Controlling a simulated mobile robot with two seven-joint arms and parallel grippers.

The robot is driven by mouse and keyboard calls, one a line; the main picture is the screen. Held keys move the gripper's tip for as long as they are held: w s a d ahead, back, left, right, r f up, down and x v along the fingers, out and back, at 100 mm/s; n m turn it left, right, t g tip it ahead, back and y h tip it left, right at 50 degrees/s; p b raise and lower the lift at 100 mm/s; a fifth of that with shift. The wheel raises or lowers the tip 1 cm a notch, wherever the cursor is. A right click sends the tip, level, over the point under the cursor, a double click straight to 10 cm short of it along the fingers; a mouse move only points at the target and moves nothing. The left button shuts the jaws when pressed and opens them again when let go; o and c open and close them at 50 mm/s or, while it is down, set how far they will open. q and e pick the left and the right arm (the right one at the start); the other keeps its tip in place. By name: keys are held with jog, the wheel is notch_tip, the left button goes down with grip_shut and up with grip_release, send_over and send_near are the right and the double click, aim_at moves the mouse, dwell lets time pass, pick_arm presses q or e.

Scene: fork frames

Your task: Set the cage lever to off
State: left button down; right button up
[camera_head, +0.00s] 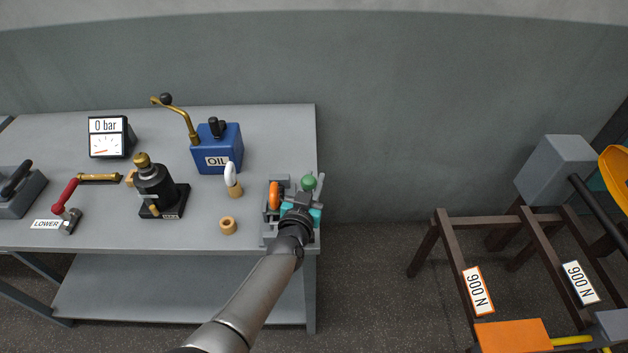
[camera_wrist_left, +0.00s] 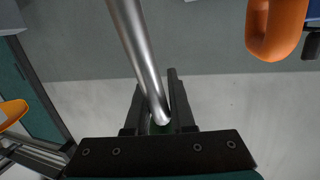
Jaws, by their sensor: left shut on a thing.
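The cage lever is a bare metal rod (camera_wrist_left: 140,50) in the left wrist view, running down from the top between my fingers. Its green knob (camera_head: 309,183) shows in the head view at the right end of the bench. My left gripper (camera_head: 303,201) is over this fixture, and its fingers, also in the left wrist view (camera_wrist_left: 157,98), are shut on the lever near the knob end. An orange ring-shaped part (camera_head: 274,195) stands just left of the gripper. My gripper hides most of the lever's base, and no on or off mark is readable. My right gripper is not in view.
The grey bench (camera_head: 262,125) carries a blue OIL box (camera_head: 222,158), a black jack (camera_head: 154,187), a gauge reading 0 bar (camera_head: 105,146) and a red lever (camera_head: 66,192). A wooden ring (camera_head: 228,226) lies left of my gripper. Dark trestles (camera_head: 450,250) stand right, beyond open floor.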

pick_arm(q)
jog(key=shift+a+f, duration=0.2)
jog(key=shift+a, duration=0.2)
dwell(0.4)
jog(key=c, duration=0.8)
grip_release()
jog(key=o, duration=0.4)
jog(key=shift+d+r, duration=0.15)
jog(key=shift+d, duration=0.05)
jog(key=shift+s+a+p, duration=0.1)
jog(key=shift+s+p, duration=0.2)
jog(key=shift+s, duration=0.15)
jog(key=shift+p+v, duration=1.4)
jog(key=shift+v, duration=5.7)
